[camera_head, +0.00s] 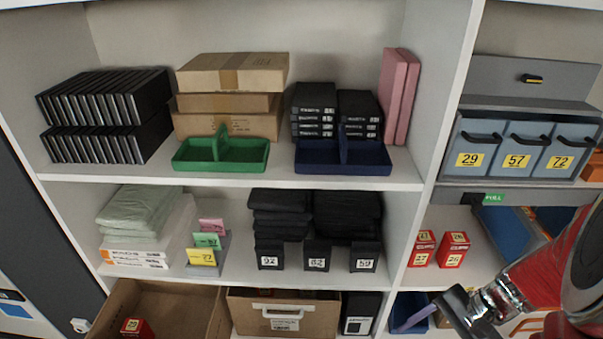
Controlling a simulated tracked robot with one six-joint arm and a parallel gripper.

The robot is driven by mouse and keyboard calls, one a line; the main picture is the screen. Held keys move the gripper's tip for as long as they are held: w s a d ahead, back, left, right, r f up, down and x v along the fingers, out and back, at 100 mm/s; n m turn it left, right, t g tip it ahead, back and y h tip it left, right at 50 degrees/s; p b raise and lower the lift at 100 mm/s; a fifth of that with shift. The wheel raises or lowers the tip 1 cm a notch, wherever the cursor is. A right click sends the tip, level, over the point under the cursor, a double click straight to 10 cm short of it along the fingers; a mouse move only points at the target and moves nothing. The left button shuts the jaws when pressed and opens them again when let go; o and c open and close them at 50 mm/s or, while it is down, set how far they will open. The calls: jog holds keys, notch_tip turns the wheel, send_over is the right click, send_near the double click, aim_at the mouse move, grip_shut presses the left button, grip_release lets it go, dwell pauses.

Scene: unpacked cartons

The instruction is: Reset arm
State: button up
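My arm, red and dark grey, reaches in from the right edge at the lower right. My gripper (462,308) shows at its end as dark metal parts in front of the lower right shelves. Its fingertips are partly cut off and seen at an angle, so I cannot tell whether it is open or shut. Nothing is clearly seen held in it.
An open carton (170,303) with a red box inside stands lower left. Grey-blue bins (514,146) fill the upper right shelf.

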jog(key=w+a+r+n+t+h, duration=0.1)
jog(key=a+r+n+t+h, duration=0.1)
jog(key=a+r+n, duration=0.4)
jog(key=w+a+r+n+t+h, duration=0.1)
jog(key=a+r+n+t+h, duration=0.2)
jog(key=r, duration=1)
jog(key=a+n, duration=0.3)
jog(key=shift+a+r+h, duration=0.15)
jog(key=shift+r+h, duration=0.2)
jog(key=shift+h, duration=0.05)
jog(key=shift+w, duration=0.15)
jog(key=shift+c, duration=0.6)
